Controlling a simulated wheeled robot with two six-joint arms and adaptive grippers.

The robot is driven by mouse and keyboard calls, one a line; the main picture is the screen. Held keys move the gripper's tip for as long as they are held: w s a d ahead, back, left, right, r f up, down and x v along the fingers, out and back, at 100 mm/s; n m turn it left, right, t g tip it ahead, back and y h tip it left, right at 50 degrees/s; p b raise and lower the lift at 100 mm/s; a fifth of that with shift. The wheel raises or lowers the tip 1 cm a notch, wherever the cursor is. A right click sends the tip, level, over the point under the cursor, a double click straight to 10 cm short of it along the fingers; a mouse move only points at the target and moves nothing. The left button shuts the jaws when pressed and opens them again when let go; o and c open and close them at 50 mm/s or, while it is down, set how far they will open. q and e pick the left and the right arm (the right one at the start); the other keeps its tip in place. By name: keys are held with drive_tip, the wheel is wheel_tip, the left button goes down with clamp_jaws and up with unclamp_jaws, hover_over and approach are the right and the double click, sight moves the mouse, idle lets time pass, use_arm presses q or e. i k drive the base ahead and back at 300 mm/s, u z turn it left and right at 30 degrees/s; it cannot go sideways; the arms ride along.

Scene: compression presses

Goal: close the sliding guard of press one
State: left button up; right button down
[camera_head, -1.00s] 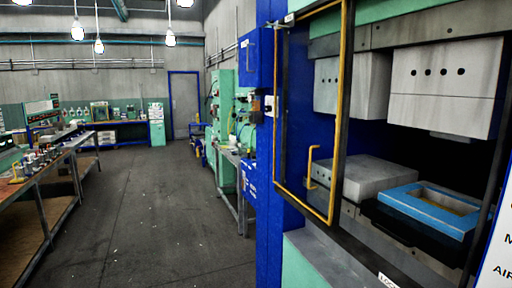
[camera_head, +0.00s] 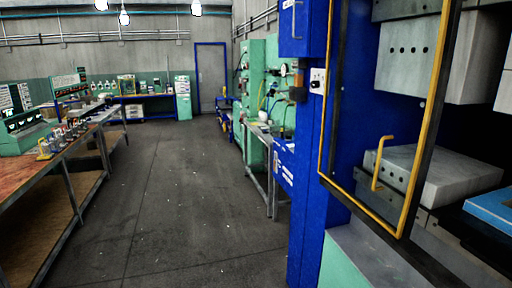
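The press stands at the right of the head view, with a blue upright (camera_head: 308,170) at its left side. The sliding guard (camera_head: 407,195) is a dark frame with yellow edging, at the left part of the press front. It has a yellow pull handle (camera_head: 379,165). To the right of the guard the press opening is uncovered. It shows a grey upper block (camera_head: 428,60), a grey lower block (camera_head: 440,178) and part of a blue-rimmed mould (camera_head: 492,208). Neither of my grippers is in view.
A long workbench (camera_head: 75,145) with small items runs along the left. A clear dark floor aisle (camera_head: 175,190) leads to a blue-framed door (camera_head: 211,78). Green machines (camera_head: 254,100) and a bench stand beyond the press's blue upright.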

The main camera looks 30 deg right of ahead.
sight(446, 4)
drive_tip(key=u, duration=0.2)
drive_tip(key=i, duration=1.1)
drive_tip(key=z, duration=0.95)
drive_tip(key=i, duration=0.7)
drive_tip(key=z, duration=0.75)
